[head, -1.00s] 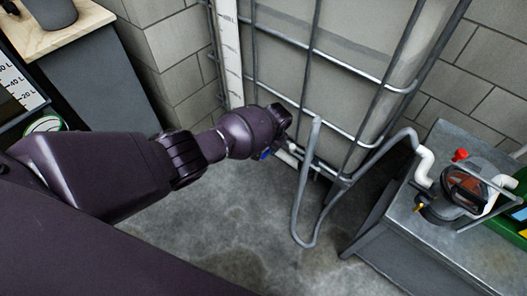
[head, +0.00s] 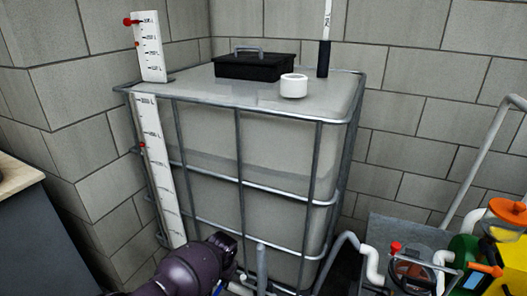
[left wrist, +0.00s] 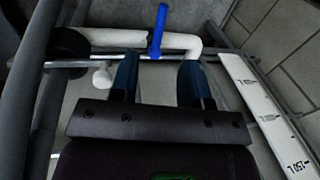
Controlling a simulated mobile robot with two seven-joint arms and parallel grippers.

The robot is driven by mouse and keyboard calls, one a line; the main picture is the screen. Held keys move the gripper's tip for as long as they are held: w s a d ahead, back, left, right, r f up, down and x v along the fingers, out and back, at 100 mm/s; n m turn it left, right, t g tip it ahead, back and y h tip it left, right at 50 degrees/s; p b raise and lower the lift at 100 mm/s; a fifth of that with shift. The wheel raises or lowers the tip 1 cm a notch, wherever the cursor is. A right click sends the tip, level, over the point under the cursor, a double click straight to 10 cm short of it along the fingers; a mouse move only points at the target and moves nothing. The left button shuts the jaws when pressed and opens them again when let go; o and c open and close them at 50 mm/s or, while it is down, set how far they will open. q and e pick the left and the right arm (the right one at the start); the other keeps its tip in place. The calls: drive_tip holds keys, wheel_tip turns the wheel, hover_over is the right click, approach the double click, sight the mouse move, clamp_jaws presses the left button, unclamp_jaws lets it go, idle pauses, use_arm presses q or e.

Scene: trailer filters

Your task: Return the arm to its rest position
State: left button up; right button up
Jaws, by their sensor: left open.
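My left arm (head: 195,266) comes in at the bottom of the head view, in front of the caged tank (head: 255,150). Its fingertips cannot be made out there. In the left wrist view my left gripper (left wrist: 158,75) is open, with two blue-tinted fingers apart and nothing visible between them. A blue valve handle (left wrist: 157,30) stands just beyond the fingertips on a white pipe (left wrist: 120,38). The fingers look close to the pipe, but I cannot tell whether they touch it. My right gripper is in neither view.
A scale strip (head: 160,150) runs down the tank's left corner. On the tank top are a black toolbox (head: 255,66) and a white cap (head: 293,86). A pump (head: 412,270) and grey hose (head: 340,245) stand at right. A counter (head: 15,178) is at left.

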use_arm(q)
drive_tip(key=w+d+r+m+t+h, duration=0.2)
drive_tip(key=w+d+r+t+h, duration=0.1)
drive_tip(key=w+d+r+t, duration=0.5)
drive_tip(key=s+d+r+t+h+p, duration=0.2)
drive_tip(key=s+r+h, duration=0.1)
drive_tip(key=s+r, duration=0.55)
drive_tip(key=s+a+r+n+t+y+p, duration=0.1)
drive_tip(key=s+a+r+n+t+p, duration=0.1)
drive_tip(key=s+a, duration=0.7)
drive_tip(key=s+a+r+n+t+y+p, duration=0.15)
drive_tip(key=s+a, duration=0.25)
drive_tip(key=s, duration=0.9)
drive_tip(key=s+a+f+g, duration=0.1)
drive_tip(key=s+a+f, duration=0.1)
drive_tip(key=s, duration=0.6)
drive_tip(key=s+a+f+n+g+y+p, duration=0.1)
drive_tip(key=s+a+f+g, duration=0.1)
drive_tip(key=s, duration=0.7)
drive_tip(key=shift+a+f, duration=0.8)
drive_tip(key=shift+a, duration=0.2)
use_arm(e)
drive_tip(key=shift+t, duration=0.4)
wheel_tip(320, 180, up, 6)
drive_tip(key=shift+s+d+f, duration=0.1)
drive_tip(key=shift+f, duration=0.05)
